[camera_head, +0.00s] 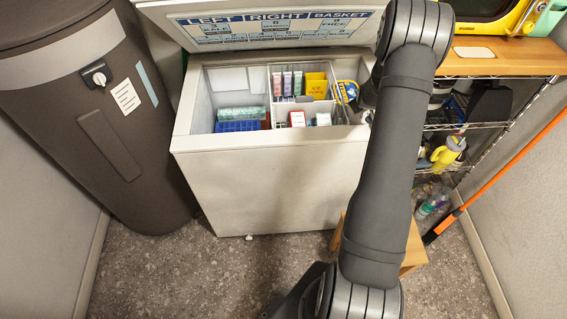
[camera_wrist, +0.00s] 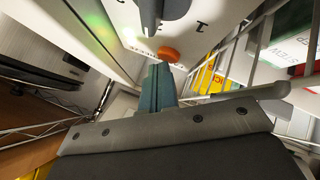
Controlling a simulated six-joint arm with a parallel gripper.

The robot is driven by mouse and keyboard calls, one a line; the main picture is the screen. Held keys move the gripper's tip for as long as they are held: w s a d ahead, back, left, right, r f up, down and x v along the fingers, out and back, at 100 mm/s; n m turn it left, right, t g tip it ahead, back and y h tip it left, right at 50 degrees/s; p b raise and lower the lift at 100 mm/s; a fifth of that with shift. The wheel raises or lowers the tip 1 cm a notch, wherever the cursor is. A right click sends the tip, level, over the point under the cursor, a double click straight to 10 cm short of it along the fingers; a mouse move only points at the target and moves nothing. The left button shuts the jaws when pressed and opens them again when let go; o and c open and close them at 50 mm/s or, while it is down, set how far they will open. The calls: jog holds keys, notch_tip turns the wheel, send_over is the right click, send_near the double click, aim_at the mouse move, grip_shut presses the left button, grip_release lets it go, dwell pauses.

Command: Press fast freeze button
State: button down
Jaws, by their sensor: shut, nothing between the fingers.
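An orange oval button (camera_wrist: 168,54) sits on a pale control panel (camera_wrist: 125,30) in the wrist view, beside a grey knob (camera_wrist: 160,22). I take it for the fast freeze button; its label is not readable. My gripper (camera_wrist: 158,68) is shut and empty, and its teal fingertips end right beside the button in the picture. I cannot tell whether they touch it. In the head view the white chest freezer (camera_head: 270,185) stands open, and my arm hides the panel and gripper.
The freezer's raised lid (camera_head: 270,42) stands behind its basket and boxes. A white wire rack (camera_wrist: 240,50) with boxes is right of my gripper in the wrist view. A dark grey bin-like tank (camera_head: 75,110) stands left, and wire shelves (camera_head: 465,125) stand right.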

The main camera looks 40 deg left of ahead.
jog(key=shift+r, duration=0.9)
notch_tip(320, 180, up, 6)
dwell(0.5)
jog(key=shift+f, duration=0.1)
